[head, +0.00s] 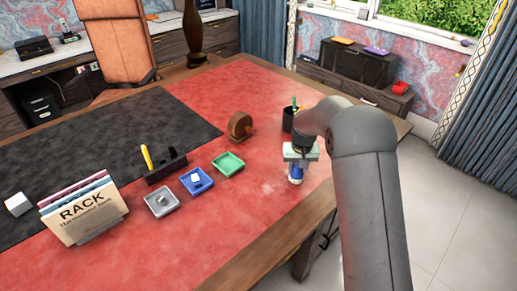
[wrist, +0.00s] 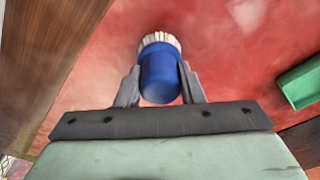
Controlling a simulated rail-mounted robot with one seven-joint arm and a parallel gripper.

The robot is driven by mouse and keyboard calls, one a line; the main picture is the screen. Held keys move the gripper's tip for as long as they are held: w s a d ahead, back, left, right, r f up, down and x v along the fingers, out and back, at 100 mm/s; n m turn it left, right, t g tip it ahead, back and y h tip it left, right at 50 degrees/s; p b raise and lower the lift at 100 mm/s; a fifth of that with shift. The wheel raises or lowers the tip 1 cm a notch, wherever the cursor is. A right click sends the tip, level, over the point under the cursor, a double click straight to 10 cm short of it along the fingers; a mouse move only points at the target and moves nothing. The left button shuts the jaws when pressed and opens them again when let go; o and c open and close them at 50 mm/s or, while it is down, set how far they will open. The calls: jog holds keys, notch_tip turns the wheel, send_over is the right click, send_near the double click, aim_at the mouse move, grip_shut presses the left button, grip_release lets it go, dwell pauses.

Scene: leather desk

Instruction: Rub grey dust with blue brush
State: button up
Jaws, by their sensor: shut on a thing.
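The blue brush (head: 295,172) is held upright in my gripper (head: 298,160), its pale bristles pointing down close to the red desk top; I cannot tell whether they touch it. In the wrist view the brush (wrist: 160,80) sits between both fingers of my gripper (wrist: 160,71), with white bristles at its far end. A faint pale grey dust patch (head: 268,188) lies on the red leather just left of the brush. A pale smudge of dust (wrist: 245,12) also shows at the top of the wrist view, right of the brush.
Green (head: 228,164), blue (head: 201,186) and grey (head: 161,201) trays lie to the left. A round brown wooden object (head: 239,125) and a black cup (head: 288,122) stand farther back. A folder rack (head: 84,211) stands at far left. The desk's wooden edge (head: 290,237) is near.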

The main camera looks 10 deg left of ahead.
jog(key=shift+s+d+f, duration=0.1)
jog(key=shift+s+d, duration=0.4)
jog(key=shift+d, duration=0.25)
jog(key=shift+d+r, duration=0.15)
jog(key=shift+r, duration=0.15)
notch_tip(320, 180, up, 8)
jog(key=p, duration=0.3)
jog(key=shift+p, duration=0.35)
jog(key=shift+f, duration=0.15)
